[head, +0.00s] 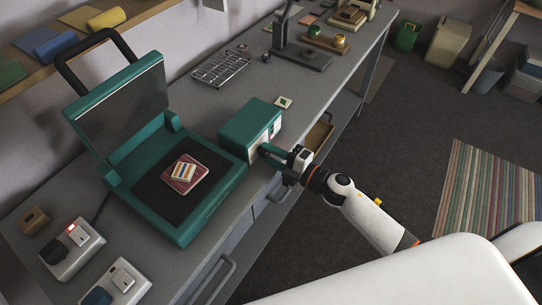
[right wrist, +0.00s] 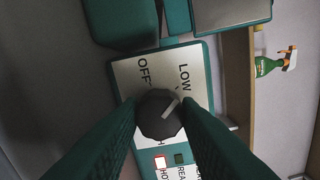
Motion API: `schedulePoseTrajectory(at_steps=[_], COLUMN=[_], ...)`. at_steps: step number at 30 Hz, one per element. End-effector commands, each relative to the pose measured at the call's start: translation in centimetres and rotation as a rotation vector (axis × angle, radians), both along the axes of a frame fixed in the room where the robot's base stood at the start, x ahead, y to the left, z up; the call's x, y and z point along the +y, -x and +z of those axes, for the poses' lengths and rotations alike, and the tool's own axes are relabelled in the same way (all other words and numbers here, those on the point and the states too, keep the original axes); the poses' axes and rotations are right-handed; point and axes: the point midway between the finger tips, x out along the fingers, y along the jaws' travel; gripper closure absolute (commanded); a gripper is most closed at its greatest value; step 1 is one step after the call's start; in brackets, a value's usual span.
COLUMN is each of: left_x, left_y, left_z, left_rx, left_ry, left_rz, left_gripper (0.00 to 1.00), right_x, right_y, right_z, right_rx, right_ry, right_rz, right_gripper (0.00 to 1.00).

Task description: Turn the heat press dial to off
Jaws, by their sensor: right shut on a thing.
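The heat press (head: 197,190) is teal and stands open on the grey bench, its lid tilted up. A striped patch on a dark red piece lies on its black lower plate. Its teal control box (head: 246,122) stands to the right. My right gripper (head: 264,149) is at the box's front face. In the right wrist view, the black faceted dial (right wrist: 158,116) sits between the fingers, which are shut on it. Its pale pointer line points toward the LOW label; OFF lies to the left of LOW. My left gripper is not in view.
Two switch boxes stand at the bench's near left, one with a red light (head: 72,229). A wire rack (head: 220,68) and a dark stand (head: 300,55) are farther back. An open drawer (head: 318,137) sticks out under the bench near my right wrist.

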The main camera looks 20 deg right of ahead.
Motion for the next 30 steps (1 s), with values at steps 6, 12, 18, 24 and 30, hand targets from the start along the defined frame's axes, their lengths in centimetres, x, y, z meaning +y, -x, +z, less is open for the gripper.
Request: schedulePoseTrajectory(at_steps=[6, 12, 18, 24, 30], left_x=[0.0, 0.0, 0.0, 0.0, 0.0], left_y=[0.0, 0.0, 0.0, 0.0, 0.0], left_z=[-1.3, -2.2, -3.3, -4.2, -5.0], left_rx=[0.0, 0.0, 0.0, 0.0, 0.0], left_ry=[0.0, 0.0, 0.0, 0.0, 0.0], left_rz=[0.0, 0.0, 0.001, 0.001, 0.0], left_gripper=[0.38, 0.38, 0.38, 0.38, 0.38], right_x=[0.0, 0.0, 0.0, 0.0, 0.0], right_y=[0.1, 0.1, 0.1, 0.0, 0.1], right_z=[-0.4, -0.4, -0.4, -0.4, -0.4], right_rx=[-0.126, -0.243, -0.361, -0.473, -0.566], right_ry=[0.166, 0.316, 0.466, 0.61, 0.73], right_rz=[0.002, 0.002, 0.002, 0.002, 0.003], right_gripper=[0.93, 0.93, 0.93, 0.93, 0.93])
